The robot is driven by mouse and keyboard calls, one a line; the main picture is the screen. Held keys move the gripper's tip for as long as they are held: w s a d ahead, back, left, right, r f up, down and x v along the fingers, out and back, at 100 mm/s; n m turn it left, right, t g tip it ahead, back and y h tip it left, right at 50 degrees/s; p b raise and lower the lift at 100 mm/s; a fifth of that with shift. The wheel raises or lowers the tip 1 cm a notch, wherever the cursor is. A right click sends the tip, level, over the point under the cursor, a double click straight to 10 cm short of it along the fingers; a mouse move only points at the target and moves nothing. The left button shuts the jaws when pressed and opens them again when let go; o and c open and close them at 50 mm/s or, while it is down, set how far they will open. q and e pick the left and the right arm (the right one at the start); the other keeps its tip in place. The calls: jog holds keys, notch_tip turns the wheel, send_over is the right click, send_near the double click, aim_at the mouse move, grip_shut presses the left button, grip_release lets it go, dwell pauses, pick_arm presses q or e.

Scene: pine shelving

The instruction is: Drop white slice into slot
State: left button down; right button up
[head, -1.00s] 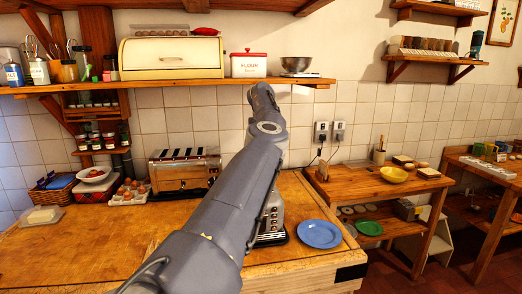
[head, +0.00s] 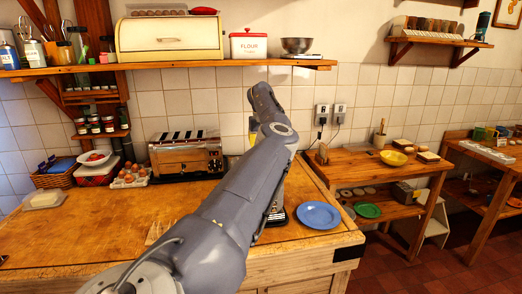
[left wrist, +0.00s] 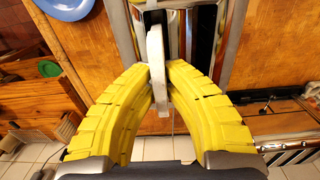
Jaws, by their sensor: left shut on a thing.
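My left gripper's yellow fingers (left wrist: 158,78) are shut on a white slice (left wrist: 156,55), held on edge in the left wrist view. Below the slice is a chrome toaster (left wrist: 126,35) with dark slots (left wrist: 203,32). The slice overlaps the left slot in that view; I cannot tell whether its lower edge is inside. In the head view my arm hides most of this toaster and the slice, and only a yellow bit of the left gripper (head: 253,141) shows. My right gripper is not in view.
A second toaster (head: 185,158) stands left on the wooden counter, beside an egg carton (head: 130,176). A blue plate (head: 318,215) lies right of my arm near the counter's edge. A shelf (head: 215,74) crosses above.

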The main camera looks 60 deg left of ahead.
pick_arm(q)
jog(key=shift+f, duration=0.1)
jog(key=c, duration=1.4)
grip_release()
jog(key=shift+c, duration=0.2)
notch_tip(320, 180, up, 12)
